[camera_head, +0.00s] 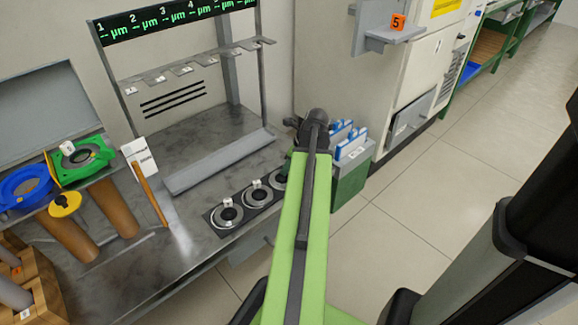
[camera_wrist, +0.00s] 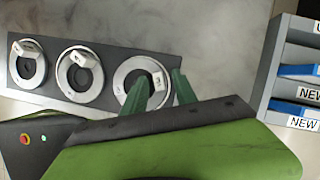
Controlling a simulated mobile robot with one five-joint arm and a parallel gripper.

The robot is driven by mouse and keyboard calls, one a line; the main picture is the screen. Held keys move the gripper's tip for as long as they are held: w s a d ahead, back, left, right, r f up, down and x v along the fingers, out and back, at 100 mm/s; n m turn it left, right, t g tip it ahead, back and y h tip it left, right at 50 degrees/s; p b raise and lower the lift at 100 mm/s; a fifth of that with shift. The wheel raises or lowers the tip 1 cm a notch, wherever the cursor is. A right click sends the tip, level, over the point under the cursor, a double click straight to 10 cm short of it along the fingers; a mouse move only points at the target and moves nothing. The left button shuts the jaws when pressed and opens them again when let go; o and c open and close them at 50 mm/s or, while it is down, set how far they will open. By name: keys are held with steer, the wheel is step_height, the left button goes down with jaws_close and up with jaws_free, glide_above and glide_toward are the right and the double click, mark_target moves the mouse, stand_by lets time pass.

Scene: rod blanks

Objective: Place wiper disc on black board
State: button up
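The black board (camera_head: 222,230) lies on the bench and carries three grey rings with white tags; it also shows in the wrist view (camera_wrist: 115,50). No thing in view is clearly marked as the wiper disc. The left ring (camera_wrist: 13,65), middle ring (camera_wrist: 65,72) and right ring (camera_wrist: 120,76) lie in a row. My gripper (camera_wrist: 160,80) has two green fingers standing apart at the right ring. The left finger overlaps its hole and the right finger is at its outer rim. Contact cannot be told. In the head view my arm hides the gripper and part of this ring.
A yellow disc (camera_head: 65,204), blue ring (camera_head: 27,187) and green ring piece (camera_head: 82,162) stand at the left near brown cylinders. A bin (camera_head: 350,180) with blue items is right of the board.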

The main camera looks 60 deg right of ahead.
steer(key=shift+r, duration=0.15)
steer(key=shift+s+r+p, duration=0.1)
steer(key=shift+r+p, duration=0.2)
steer(key=shift+p, duration=0.15)
steer(key=p+v, duration=1)
steer(key=v, duration=0.1)
steer(key=shift+r+p, duration=0.25)
steer(key=shift+p, duration=0.05)
steer(key=shift+s, duration=0.1)
